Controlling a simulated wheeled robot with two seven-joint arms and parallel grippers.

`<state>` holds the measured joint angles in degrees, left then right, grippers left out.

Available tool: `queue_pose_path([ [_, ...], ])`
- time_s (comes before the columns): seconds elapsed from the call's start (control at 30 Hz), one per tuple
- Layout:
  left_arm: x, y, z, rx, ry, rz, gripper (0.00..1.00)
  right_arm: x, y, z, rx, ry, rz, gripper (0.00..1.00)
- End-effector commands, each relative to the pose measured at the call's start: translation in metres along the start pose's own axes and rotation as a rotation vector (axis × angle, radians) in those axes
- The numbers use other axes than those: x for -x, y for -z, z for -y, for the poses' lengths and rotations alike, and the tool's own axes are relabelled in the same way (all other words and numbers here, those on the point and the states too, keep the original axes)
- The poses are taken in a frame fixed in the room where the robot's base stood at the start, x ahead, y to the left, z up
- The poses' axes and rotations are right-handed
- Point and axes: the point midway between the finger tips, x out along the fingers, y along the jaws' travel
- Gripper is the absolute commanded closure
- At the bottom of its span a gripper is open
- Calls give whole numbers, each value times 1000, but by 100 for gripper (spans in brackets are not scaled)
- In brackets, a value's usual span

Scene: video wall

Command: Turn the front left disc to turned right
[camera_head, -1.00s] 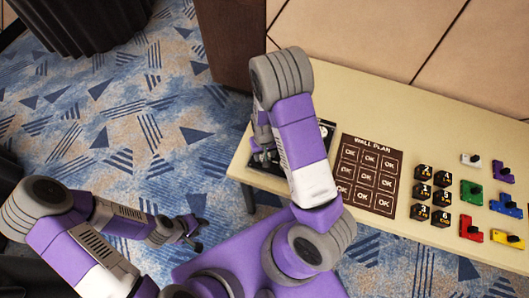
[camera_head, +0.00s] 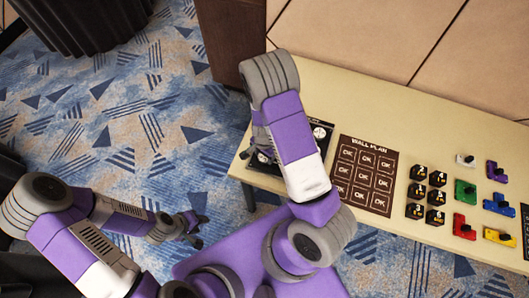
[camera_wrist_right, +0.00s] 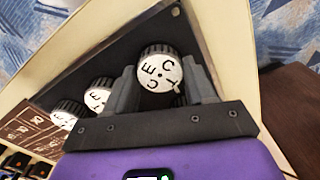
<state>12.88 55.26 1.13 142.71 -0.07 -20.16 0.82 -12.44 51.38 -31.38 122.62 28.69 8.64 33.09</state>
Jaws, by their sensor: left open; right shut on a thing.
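A dark panel (camera_wrist_right: 120,45) lies at the left end of the table and carries ribbed black discs with white lettered tops. My right gripper (camera_wrist_right: 162,82) is shut on one disc (camera_wrist_right: 160,72) near the panel's front left, with a finger on each side. Letters including C, E and T show on its top. Two other discs (camera_wrist_right: 98,97) (camera_wrist_right: 65,118) show at left in the right wrist view; another is mostly hidden behind a finger. In the head view my right arm covers most of the panel; one disc (camera_head: 319,132) shows behind it. My left gripper (camera_head: 196,228) is open and empty over the carpet.
A brown wall plan board (camera_head: 364,175) marked OK lies beside the panel. Black numbered blocks (camera_head: 436,197) and coloured knobbed pieces (camera_head: 465,193) lie further right. A dark brown cabinet (camera_head: 235,40) stands behind the table's left end. Carpet is open at left.

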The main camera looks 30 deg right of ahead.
Motion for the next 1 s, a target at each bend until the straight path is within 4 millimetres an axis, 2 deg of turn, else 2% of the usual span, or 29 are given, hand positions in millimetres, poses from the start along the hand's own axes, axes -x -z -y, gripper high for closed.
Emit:
queue_pose_path([
  [0.2, 8, 0, -3, 0, 0, 0, 57, 1, -1, -1, -185, -2, 2, 76],
  [0.5, 15, -1, -6, 0, 0, 0, 57, 0, -1, 0, -361, -2, 2, 76],
  [1.0, 17, -1, -6, 0, 0, 0, 57, 0, -1, 0, -444, -1, 2, 76],
])
